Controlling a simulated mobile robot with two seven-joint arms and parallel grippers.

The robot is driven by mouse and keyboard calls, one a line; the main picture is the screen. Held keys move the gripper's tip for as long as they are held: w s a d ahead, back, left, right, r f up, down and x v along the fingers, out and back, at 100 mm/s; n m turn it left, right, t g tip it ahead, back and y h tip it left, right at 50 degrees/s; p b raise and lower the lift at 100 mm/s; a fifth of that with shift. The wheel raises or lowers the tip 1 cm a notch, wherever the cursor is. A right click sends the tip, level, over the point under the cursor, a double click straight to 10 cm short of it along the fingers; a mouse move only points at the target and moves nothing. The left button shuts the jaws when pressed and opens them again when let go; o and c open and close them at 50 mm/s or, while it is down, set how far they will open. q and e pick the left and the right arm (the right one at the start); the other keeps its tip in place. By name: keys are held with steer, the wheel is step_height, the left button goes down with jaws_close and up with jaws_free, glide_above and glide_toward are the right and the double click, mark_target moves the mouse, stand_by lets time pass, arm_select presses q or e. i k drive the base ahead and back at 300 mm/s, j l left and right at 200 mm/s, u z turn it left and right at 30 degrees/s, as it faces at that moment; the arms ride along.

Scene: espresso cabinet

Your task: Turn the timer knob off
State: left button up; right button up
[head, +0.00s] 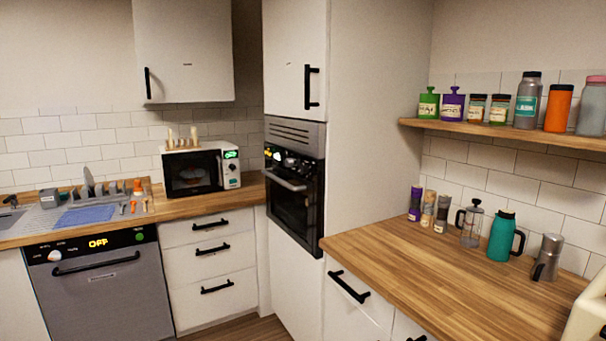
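No knob in view can be read as the timer knob. The built-in black oven (291,205) in the tall white cabinet has small controls and lit marks on its top panel (288,160), too small to read. The microwave (195,173) on the corner counter has a green display (231,155) with small round knobs below it. The dishwasher (105,285) at the lower left shows "OFF" in orange (98,243), with a light knob (55,255) at its left and a green spot at its right. Neither of my grippers is in view.
A wooden counter (440,270) on the right holds a French press (470,227), a teal jug (502,240) and a moka pot (547,260). A shelf above it carries jars and bottles. The sink counter at left holds a dish rack. Little floor shows.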

mark_target(303, 169)
steer(key=i+j+z, duration=0.1)
steer(key=i+j, duration=0.15)
steer(key=i+j+z, duration=0.1)
steer(key=j, duration=0.3)
steer(key=i+j, duration=0.3)
steer(key=i+j+z, duration=0.15)
steer(key=j, duration=0.2)
steer(key=i+j+z, duration=0.1)
steer(key=i+j, duration=0.15)
steer(key=j, duration=0.15)
steer(key=i+j+z, duration=0.1)
steer(key=j, duration=0.25)
steer(key=i+j, duration=0.25)
steer(key=j, duration=0.15)
steer(key=i+j+z, duration=0.15)
steer(key=j, duration=0.25)
